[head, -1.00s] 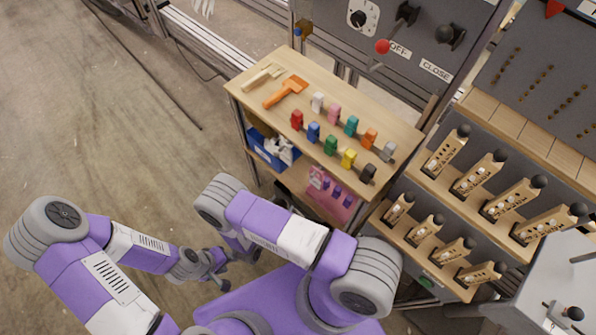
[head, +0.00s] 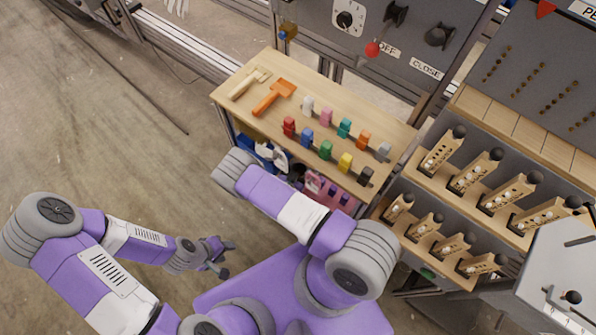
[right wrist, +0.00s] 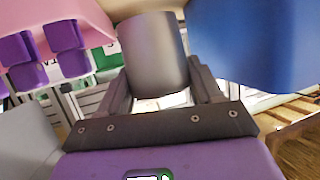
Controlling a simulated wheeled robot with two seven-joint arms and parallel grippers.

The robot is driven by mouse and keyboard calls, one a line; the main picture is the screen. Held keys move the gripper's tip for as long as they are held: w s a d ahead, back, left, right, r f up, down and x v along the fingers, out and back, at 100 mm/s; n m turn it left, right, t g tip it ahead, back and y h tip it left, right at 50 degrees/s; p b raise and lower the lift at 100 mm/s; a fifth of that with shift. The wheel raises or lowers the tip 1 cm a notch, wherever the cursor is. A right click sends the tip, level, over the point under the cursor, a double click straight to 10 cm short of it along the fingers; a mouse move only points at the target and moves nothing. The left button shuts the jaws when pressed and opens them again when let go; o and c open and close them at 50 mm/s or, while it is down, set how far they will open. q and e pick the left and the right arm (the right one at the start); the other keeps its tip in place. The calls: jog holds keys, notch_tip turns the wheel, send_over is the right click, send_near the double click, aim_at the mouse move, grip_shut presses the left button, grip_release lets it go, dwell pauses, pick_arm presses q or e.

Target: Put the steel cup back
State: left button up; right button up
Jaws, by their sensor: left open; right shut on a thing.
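The steel cup (right wrist: 155,52) is a dark grey metal cylinder in the right wrist view. My right gripper (right wrist: 160,84) is shut on it, one finger on each side. In the head view the cup and the right gripper are hidden behind my right arm, near the shelf under the table. My left gripper (head: 228,258) is open and empty over the floor, left of the table and well away from the cup.
In the right wrist view a pink bin (right wrist: 82,18) with purple items is left of the cup, and a blue bin (right wrist: 255,45) is close on its right. A rack (head: 480,212) stands right.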

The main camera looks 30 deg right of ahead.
notch_tip(320, 180, down, 4)
jog(key=shift+a+r+b, duration=0.1)
jog(key=shift+r+b, duration=0.05)
jog(key=shift+b, duration=0.9)
jog(key=shift+r, duration=0.1)
jog(key=o, duration=0.9)
